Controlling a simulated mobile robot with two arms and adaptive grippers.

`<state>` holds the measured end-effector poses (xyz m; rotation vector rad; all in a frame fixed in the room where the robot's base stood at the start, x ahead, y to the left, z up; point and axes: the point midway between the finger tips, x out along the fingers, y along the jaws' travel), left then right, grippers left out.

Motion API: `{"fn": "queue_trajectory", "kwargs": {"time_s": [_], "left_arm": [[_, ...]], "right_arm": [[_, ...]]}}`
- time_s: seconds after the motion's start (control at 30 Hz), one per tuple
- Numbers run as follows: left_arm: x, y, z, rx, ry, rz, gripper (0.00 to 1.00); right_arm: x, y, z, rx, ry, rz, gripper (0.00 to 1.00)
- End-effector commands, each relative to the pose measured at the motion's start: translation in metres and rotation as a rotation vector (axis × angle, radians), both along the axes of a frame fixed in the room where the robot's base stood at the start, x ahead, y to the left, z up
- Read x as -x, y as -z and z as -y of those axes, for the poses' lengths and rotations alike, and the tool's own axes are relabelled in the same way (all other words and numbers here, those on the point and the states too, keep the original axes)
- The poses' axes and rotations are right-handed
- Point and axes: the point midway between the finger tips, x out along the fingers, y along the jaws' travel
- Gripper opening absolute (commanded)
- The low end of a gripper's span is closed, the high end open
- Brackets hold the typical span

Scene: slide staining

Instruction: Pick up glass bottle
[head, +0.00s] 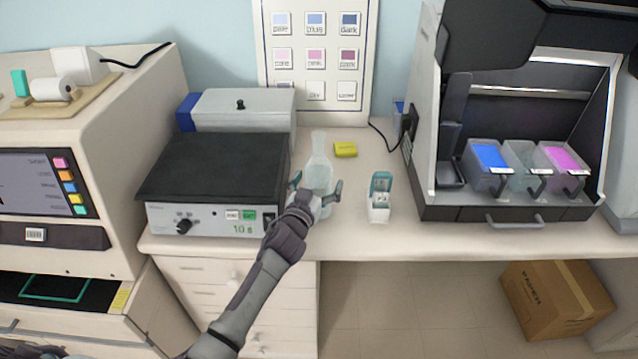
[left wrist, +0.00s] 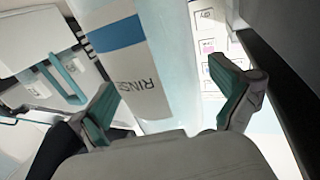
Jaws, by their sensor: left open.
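The clear glass bottle (head: 319,168) stands upright on the counter, just right of the hot plate in the head view. In the left wrist view the bottle (left wrist: 147,65) shows a blue band and a label reading "RINS". My left gripper (head: 316,190) is at the bottle's lower body. Its teal-padded fingers (left wrist: 165,100) are open, one on each side of the bottle, with a gap visible at the right finger. My right gripper is not in view.
A hot plate (head: 215,170) stands close left of the bottle. A small teal-lidded box (head: 380,200) and a yellow block (head: 345,149) are to the right. The staining station (head: 470,213) with several trays stands further right. The counter's front edge (head: 400,253) is near.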

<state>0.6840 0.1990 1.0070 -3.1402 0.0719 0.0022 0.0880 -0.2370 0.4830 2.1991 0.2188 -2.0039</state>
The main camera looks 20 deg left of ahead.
Motion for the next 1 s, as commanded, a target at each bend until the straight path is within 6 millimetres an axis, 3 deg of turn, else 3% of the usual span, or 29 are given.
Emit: {"fn": "queue_trajectory", "kwargs": {"time_s": [0.2, 0.8, 1.0], "left_arm": [[-0.0004, 0.0002, 0.0001, 0.001, 0.0, 0.0, 0.98], [-0.0007, -0.003, 0.0003, 0.001, 0.001, 0.006, 0.01], [-0.0007, -0.003, 0.0002, 0.001, 0.001, 0.005, 0.01]], "right_arm": [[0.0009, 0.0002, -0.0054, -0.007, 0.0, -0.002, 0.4], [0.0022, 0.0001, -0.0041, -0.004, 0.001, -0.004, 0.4], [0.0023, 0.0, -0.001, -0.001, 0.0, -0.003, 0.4]]}}
